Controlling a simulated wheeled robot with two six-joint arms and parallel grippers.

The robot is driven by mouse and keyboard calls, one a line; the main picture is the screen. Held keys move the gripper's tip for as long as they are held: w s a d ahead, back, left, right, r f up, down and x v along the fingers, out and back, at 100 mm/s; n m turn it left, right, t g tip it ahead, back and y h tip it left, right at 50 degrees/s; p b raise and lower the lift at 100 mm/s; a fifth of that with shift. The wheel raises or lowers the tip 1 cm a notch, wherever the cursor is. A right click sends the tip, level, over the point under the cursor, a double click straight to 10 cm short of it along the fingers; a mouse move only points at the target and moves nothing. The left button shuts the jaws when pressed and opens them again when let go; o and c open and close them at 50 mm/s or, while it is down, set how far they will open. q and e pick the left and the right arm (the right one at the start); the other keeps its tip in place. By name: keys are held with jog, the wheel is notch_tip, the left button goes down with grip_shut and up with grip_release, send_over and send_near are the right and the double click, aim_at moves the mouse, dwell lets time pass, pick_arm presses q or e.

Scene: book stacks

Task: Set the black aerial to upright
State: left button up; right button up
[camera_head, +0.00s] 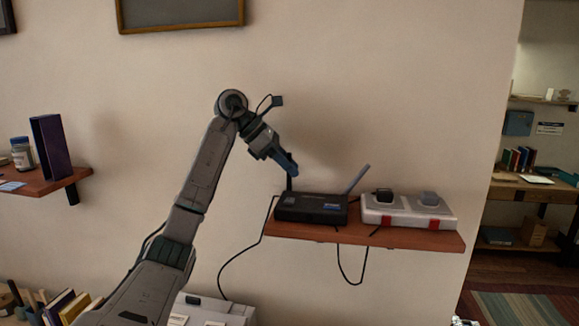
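A black router (311,209) sits on a wooden wall shelf (390,237). The black aerial (289,186) rises from the router's left end. Its visible lower part looks about upright, and its top is hidden by or meets my gripper. A blue-grey aerial (358,179) at the router's right end leans to the right. My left gripper (289,167) points down and right, with its blue fingers at the top of the black aerial. I cannot tell whether they touch it or are closed.
A white and red charging unit (408,211) stands right of the router on the same shelf. Black cables (243,262) hang below. Another shelf (45,182) with a dark book and jar is at left. The wall above the router is clear.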

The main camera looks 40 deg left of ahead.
pick_arm(q)
jog(key=s+a+r+b, duration=0.2)
jog(key=s+a+r, duration=0.1)
jog(key=s+a, duration=0.7)
jog(key=shift+s+a+r, duration=0.15)
jog(key=shift+a, duration=0.4)
